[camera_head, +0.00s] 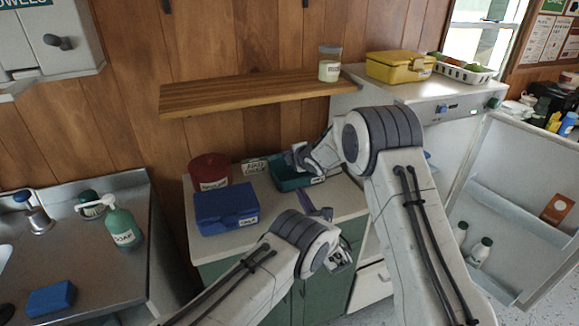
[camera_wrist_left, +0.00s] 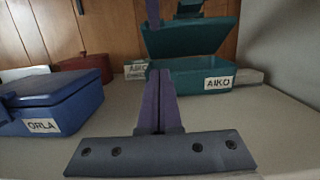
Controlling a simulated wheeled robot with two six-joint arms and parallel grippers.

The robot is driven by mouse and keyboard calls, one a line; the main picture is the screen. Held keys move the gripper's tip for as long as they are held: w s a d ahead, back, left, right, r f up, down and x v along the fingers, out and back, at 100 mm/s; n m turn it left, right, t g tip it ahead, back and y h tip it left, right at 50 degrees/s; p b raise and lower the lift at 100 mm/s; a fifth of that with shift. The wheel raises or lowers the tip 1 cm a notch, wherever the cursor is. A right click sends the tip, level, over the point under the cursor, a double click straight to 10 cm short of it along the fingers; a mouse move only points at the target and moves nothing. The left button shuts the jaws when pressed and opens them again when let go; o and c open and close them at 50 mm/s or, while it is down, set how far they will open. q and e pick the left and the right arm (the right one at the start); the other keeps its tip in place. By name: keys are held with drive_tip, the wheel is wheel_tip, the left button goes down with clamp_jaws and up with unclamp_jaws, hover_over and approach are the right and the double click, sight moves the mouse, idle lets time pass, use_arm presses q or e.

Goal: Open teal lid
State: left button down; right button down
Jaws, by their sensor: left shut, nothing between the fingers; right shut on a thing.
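The teal box (camera_head: 288,183) stands at the back right of the counter. It also shows in the left wrist view (camera_wrist_left: 188,82), with an AIKO label on its front. Its teal lid (camera_wrist_left: 186,37) is raised and tilted above the box in that view. My right gripper (camera_head: 299,156) is shut on the lid; my arm hides much of the lid in the head view. My left gripper (camera_head: 305,194) is shut and empty, in front of the teal box. Its fingers (camera_wrist_left: 155,85) are together and apart from the box in the wrist view.
A blue box (camera_head: 225,208) labelled ORLA stands left of the teal box. A dark red tub (camera_head: 209,170) and a small white sign (camera_head: 254,166) are behind. A wooden shelf (camera_head: 245,93) hangs above. The counter's front right (camera_head: 345,198) is clear.

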use_arm(q)
drive_tip(key=x, duration=0.8)
drive_tip(key=shift+w+a, duration=0.15)
drive_tip(key=shift+w, duration=0.1)
drive_tip(key=shift+w+a+r, duration=0.2)
drive_tip(key=shift+w+r, duration=0.3)
drive_tip(key=shift+r, duration=0.3)
drive_tip(key=shift+w+a+r, duration=0.15)
drive_tip(key=shift+w+r, duration=0.4)
drive_tip(key=shift+r, duration=0.3)
use_arm(e)
drive_tip(key=shift+r, duration=0.1)
